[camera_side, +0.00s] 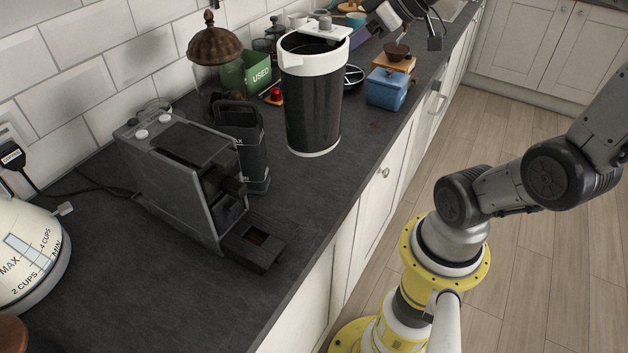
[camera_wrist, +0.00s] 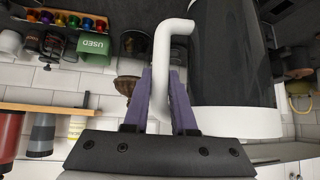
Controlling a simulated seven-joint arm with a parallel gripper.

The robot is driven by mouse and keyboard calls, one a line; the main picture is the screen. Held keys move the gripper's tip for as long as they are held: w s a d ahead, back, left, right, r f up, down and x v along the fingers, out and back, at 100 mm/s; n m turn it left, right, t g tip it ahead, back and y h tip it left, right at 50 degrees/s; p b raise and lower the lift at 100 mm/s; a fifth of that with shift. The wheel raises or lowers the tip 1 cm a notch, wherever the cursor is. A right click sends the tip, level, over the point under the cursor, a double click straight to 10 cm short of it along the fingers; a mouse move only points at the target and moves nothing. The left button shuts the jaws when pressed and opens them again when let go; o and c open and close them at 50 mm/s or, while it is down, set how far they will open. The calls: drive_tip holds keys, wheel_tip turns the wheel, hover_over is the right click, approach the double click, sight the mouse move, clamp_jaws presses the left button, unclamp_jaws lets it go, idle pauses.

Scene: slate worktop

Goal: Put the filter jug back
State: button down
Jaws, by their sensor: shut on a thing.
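The filter jug (camera_side: 313,105) is a tall dark see-through cylinder with a white rim and a thin white foot. In the side view it is upright over the worktop; I cannot tell if its foot touches. A white piece with a grey knob lies across its top. In the wrist view the jug (camera_wrist: 228,60) fills the upper right, with its white handle (camera_wrist: 161,45) beside it. My gripper (camera_wrist: 162,85) has its purple fingers either side of the handle and is shut on it. In the side view the fingertips are hard to make out.
A grey coffee machine (camera_side: 180,170) with a drip tray (camera_side: 258,246) stands left of the jug, beside a black container (camera_side: 240,125). A green USED box (camera_side: 248,76), a copper dome (camera_side: 213,45) and a blue box (camera_side: 388,90) are nearby. The worktop in front of the jug is clear.

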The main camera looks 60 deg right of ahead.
wheel_tip(320, 180, down, 13)
idle(0.6)
drive_tip(key=shift+f, duration=0.1)
drive_tip(key=c, duration=0.7)
unclamp_jaws()
drive_tip(key=shift+f, duration=0.1)
drive_tip(key=shift+c, duration=0.2)
drive_tip(key=v, duration=0.7)
drive_tip(key=shift+s+r, duration=0.25)
drive_tip(key=shift+r, duration=0.1)
